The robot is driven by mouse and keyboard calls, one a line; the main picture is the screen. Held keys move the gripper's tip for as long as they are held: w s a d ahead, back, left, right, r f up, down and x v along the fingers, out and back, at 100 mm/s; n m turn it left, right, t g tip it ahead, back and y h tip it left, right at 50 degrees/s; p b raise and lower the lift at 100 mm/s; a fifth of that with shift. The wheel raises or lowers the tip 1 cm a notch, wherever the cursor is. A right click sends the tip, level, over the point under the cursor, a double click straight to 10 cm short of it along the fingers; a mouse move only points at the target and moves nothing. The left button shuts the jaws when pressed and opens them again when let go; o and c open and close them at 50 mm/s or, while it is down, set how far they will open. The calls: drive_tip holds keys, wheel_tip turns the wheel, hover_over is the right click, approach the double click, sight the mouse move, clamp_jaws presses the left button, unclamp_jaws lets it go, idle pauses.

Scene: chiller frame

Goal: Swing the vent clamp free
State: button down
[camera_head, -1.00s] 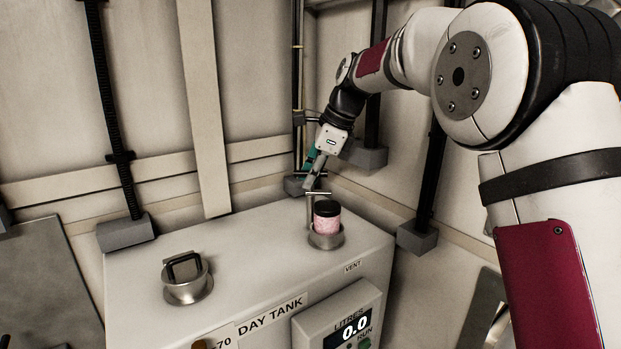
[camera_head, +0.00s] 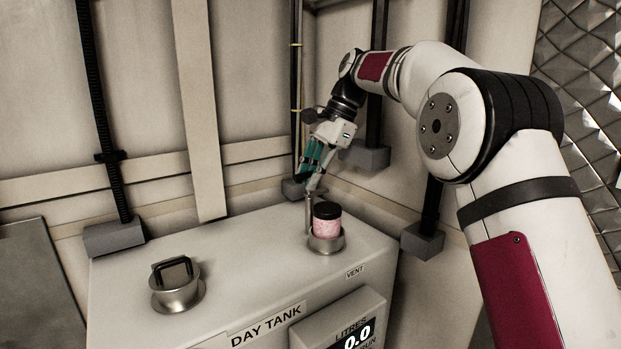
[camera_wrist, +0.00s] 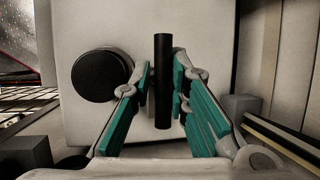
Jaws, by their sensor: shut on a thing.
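The vent clamp is a dark bar (camera_wrist: 162,55) in the wrist view, on an upright metal post (camera_head: 309,217) beside the vent in the head view. My gripper (camera_head: 313,187) is at the post's top. In the wrist view its teal-padded fingers (camera_wrist: 163,88) are shut on the bar, one on each side. The vent holds a pink jar with a black cap (camera_head: 327,211), standing in a metal collar (camera_head: 326,244). In the wrist view the round cap (camera_wrist: 102,75) is left of the bar, and the bar does not lie across it.
The vent is on the day tank's pale top (camera_head: 250,245). A second metal collar with a black handle (camera_head: 177,285) stands at left. A display box (camera_head: 350,325) is on the front. Wall struts with grey feet (camera_head: 422,240) stand close behind and right.

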drive_tip(key=shift+w+r, duration=0.2)
drive_tip(key=c, duration=1.6)
unclamp_jaws()
drive_tip(key=shift+f, duration=0.1)
drive_tip(key=v, duration=0.7)
drive_tip(key=shift+r, duration=0.25)
drive_tip(key=shift+s, duration=0.1)
